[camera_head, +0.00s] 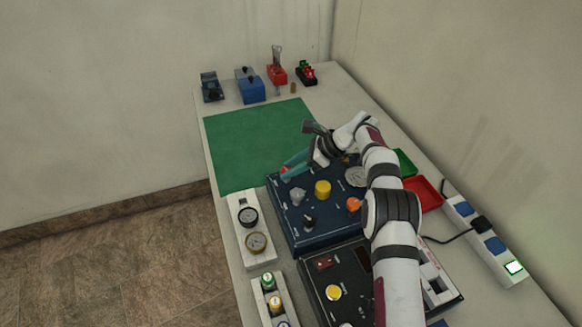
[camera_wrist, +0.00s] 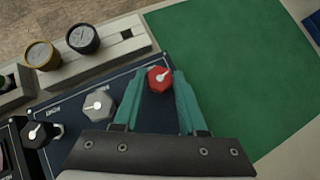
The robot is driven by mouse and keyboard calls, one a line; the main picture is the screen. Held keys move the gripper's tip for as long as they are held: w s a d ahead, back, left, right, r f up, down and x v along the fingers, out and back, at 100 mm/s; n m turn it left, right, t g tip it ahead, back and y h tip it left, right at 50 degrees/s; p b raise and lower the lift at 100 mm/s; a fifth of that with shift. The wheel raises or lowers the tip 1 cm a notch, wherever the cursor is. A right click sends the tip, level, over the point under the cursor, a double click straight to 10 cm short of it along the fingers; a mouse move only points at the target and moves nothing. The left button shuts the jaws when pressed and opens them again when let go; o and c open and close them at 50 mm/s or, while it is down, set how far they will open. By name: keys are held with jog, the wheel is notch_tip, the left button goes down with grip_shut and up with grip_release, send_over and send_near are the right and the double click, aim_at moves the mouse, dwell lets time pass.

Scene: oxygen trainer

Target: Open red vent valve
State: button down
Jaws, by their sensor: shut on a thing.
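The red vent valve (camera_wrist: 159,79) is a red knob with a white pointer on the dark blue panel (camera_wrist: 70,118). In the wrist view it sits between the teal fingertips of my gripper (camera_wrist: 156,84), which are shut on it. The pointer slants toward the upper right of that view. In the head view my gripper (camera_head: 288,171) is at the far left corner of the panel (camera_head: 290,232), and a little red of the valve (camera_head: 284,170) shows beside the fingers. The fingers hide most of the knob there.
A grey knob (camera_head: 297,196), a black knob (camera_head: 309,221), a yellow knob (camera_head: 322,188) and an orange knob (camera_head: 354,204) stand nearby. The green mat (camera_head: 250,140) is clear. A red tray (camera_head: 424,194) lies at right.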

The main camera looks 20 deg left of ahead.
jog(key=shift+c, duration=2.3)
grip_release()
jog(key=v, duration=1.5)
jog(key=shift+d+r, duration=0.25)
